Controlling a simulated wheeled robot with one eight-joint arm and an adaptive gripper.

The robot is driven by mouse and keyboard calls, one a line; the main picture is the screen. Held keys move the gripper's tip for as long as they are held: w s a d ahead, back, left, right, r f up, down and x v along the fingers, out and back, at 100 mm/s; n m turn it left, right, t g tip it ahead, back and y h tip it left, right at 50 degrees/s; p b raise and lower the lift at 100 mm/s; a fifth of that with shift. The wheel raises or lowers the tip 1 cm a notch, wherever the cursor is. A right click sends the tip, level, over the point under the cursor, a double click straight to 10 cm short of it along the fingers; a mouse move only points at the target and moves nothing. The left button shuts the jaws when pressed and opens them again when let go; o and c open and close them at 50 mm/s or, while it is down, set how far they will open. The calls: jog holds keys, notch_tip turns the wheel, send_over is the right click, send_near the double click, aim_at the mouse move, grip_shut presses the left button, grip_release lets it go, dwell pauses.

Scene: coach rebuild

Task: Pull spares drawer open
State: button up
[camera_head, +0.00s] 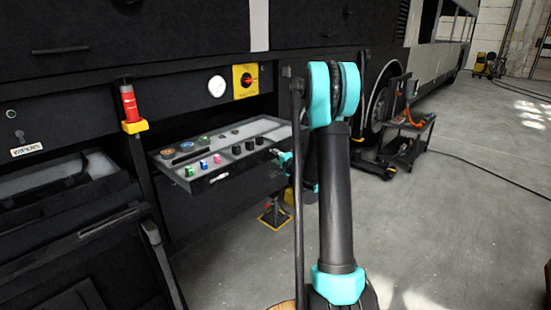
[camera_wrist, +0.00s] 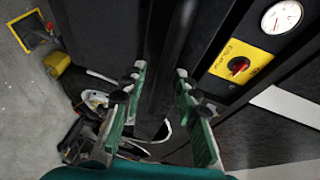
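The spares drawer (camera_head: 262,181) stands pulled out from the dark bus-side cabinet in the head view. Its grey tray holds small coloured parts and dark round pieces, and a pale label marks its front. My gripper (camera_head: 283,157) is at the drawer's right front end, partly hidden by my arm. In the wrist view my gripper (camera_wrist: 160,72) has its two green fingers apart. A dark bar runs between or behind them; I cannot tell whether they touch it. The drawer's handle is not clearly visible.
A yellow switch plate (camera_head: 245,81) and a gauge (camera_head: 217,86) are above the drawer. A red cylinder (camera_head: 129,103) on a yellow holder stands left. An open drawer marked WIPERS (camera_head: 27,150) is at far left.

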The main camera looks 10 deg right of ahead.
jog(key=v, duration=1.2)
jog(key=s+a+f+n+g+y, duration=0.1)
jog(key=s+a+f+n+g, duration=0.15)
jog(key=s+a+n, duration=0.35)
jog(key=s+a+f+n+g, duration=0.1)
jog(key=s+a+n+g, duration=0.2)
jog(key=s, duration=0.5)
jog(key=s+d+f+n+g+h, duration=0.1)
jog(key=s+f+n+g+h, duration=0.1)
jog(key=s, duration=0.8)
jog(key=s+d+f+n+g+h, duration=0.2)
jog(key=s+f+n+g, duration=0.1)
jog(key=s, duration=0.7)
jog(key=shift+s+f+g+h, duration=0.3)
jog(key=shift+s+f+g, duration=0.05)
jog(key=shift+f, duration=0.55)
